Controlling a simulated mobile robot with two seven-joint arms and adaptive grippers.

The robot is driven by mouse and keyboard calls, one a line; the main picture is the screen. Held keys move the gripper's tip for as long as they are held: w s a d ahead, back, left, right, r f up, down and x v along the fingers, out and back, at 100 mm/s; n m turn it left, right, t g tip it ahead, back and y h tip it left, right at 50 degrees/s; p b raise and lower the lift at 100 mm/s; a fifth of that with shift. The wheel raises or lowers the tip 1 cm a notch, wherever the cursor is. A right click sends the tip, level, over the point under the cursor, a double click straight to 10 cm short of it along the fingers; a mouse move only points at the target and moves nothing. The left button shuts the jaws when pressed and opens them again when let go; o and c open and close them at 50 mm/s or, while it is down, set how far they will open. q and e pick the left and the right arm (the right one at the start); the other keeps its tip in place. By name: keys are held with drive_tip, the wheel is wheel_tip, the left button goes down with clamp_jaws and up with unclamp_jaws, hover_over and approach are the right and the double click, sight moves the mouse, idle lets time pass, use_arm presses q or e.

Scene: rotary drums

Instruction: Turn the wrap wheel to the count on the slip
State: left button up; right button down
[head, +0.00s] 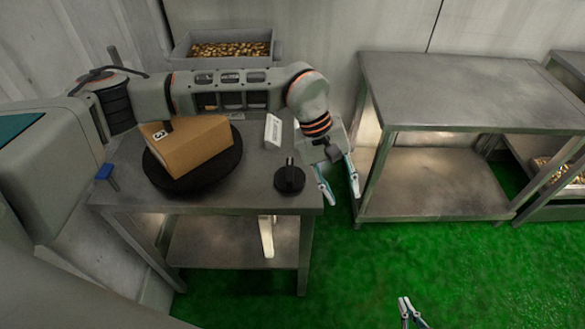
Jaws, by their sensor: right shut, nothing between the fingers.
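A black round turntable (158,176), apparently the wrap wheel, lies on the left metal table with a brown cardboard box (200,151) on it. A small white label (159,134) on the box bears a dark mark that looks like a 3. A white card (273,130), possibly the slip, stands behind a black knob (290,178); its print is too small to read. My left gripper (340,190) is open and empty, right of the knob and past the table's right edge. My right gripper (404,302) is shut and empty over the green floor at the bottom.
The left metal table (245,190) has a lower shelf. A grey bin (222,37) of brass-coloured pieces stands behind my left arm. An empty metal table (450,90) stands to the right, across a gap. Green floor (340,270) is clear in front.

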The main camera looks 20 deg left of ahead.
sight(290, 169)
use_arm(q)
drive_tip(key=w+a+y, duration=0.1)
drive_tip(key=w+a, duration=0.1)
drive_tip(key=a, duration=0.2)
drive_tip(key=w+a+r+t+y, duration=0.1)
drive_tip(key=w+a+y, duration=0.1)
drive_tip(key=a, duration=0.3)
drive_tip(key=w+a+r+y, duration=0.1)
drive_tip(key=w+a+y, duration=0.1)
drive_tip(key=a, duration=0.3)
drive_tip(key=shift+w+a+r+m, duration=0.2)
drive_tip(key=shift+w+m, duration=0.1)
drive_tip(key=shift+w, duration=0.15)
drive_tip(key=shift+a+f, duration=0.1)
drive_tip(key=shift+f, duration=0.1)
wheel_tip(290, 169, down, 7)
drive_tip(key=shift+f, duration=0.15)
clamp_jaws()
